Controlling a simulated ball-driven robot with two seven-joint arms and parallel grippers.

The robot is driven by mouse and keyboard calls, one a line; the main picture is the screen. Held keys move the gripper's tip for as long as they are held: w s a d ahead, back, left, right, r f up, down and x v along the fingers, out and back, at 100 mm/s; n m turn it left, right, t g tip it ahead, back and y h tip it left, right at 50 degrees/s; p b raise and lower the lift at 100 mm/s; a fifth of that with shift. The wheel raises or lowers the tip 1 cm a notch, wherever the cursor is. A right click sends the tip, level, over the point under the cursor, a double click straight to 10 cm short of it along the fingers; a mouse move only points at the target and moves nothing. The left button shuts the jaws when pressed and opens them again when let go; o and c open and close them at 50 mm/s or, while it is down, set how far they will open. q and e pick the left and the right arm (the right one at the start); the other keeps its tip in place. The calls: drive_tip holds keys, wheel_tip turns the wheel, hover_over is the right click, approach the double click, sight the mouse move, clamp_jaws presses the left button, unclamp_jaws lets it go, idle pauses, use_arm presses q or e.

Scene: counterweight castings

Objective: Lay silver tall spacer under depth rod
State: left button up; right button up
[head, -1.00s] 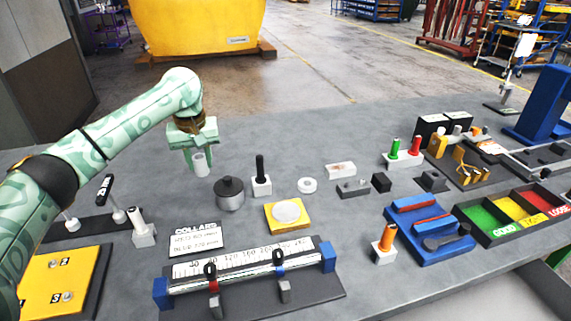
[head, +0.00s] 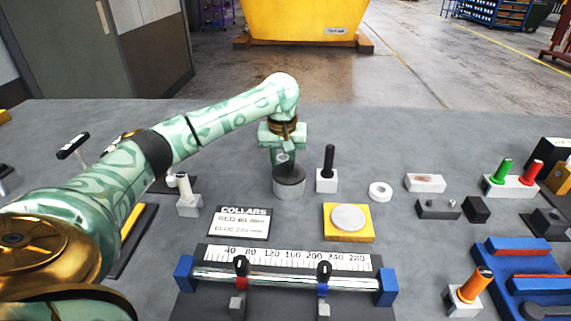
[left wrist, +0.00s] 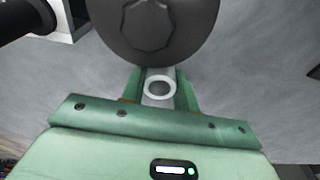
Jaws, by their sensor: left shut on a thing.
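My left gripper (head: 283,157) is shut on the silver spacer (head: 283,156), a pale hollow cylinder. Its ring-shaped end shows between the fingers in the left wrist view (left wrist: 159,88). The gripper is just behind the dark round casting (head: 289,184), whose knob partly covers the fingertips in the head view. The casting also fills the top of the left wrist view (left wrist: 155,25). I cannot tell how high the spacer is above the table. I cannot make out which thing is the depth rod. My right gripper is not in view.
A black-handled pin in a white block (head: 327,178) stands right of the casting. A white ring (head: 380,191), a yellow pad with a pale disc (head: 347,235), a collars sign (head: 241,222) and a ruler fixture (head: 283,278) are nearby. The table behind the gripper is clear.

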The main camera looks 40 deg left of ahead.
use_arm(q)
drive_tip(key=o, duration=1)
